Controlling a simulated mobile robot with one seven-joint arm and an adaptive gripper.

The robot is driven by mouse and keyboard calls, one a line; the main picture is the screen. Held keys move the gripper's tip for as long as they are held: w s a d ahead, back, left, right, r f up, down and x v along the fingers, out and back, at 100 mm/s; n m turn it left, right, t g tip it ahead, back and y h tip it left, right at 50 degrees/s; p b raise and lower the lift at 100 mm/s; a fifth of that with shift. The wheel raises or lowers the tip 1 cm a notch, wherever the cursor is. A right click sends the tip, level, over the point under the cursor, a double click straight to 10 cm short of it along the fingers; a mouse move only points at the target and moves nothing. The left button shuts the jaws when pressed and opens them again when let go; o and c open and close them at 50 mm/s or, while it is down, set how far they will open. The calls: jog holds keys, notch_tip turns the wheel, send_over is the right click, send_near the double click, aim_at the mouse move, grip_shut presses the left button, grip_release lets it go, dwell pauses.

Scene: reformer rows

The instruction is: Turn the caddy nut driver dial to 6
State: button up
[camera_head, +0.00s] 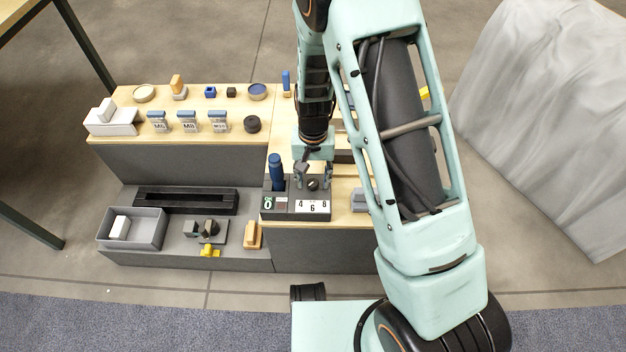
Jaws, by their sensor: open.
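The caddy (281,205) is a dark box on the light wooden top. Its sloped front carries a white label (312,206) reading 4, 6 and 8, with 6 lowest in the middle. The small dark dial (313,184) sits just above the label; where it points is too small to tell. A blue-handled driver (276,172) stands upright in the caddy's left part. My gripper (314,177) points down over the caddy, with its fingers apart, one on each side of the dial. I cannot tell whether they touch it. My arm hides part of the area right of the caddy.
Blue-topped blocks (188,121) with labels stand on the upper left top. A grey bin (133,230) and a yellow piece (209,250) are on the lower shelf. A draped grey sheet (545,110) is at right. Free floor lies behind the bench.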

grip_shut()
dwell(0.4)
jog(key=shift+n, duration=0.4)
jog(key=n, duration=0.3)
jog(key=shift+n+p, duration=0.45)
jog(key=shift+n, duration=2.05)
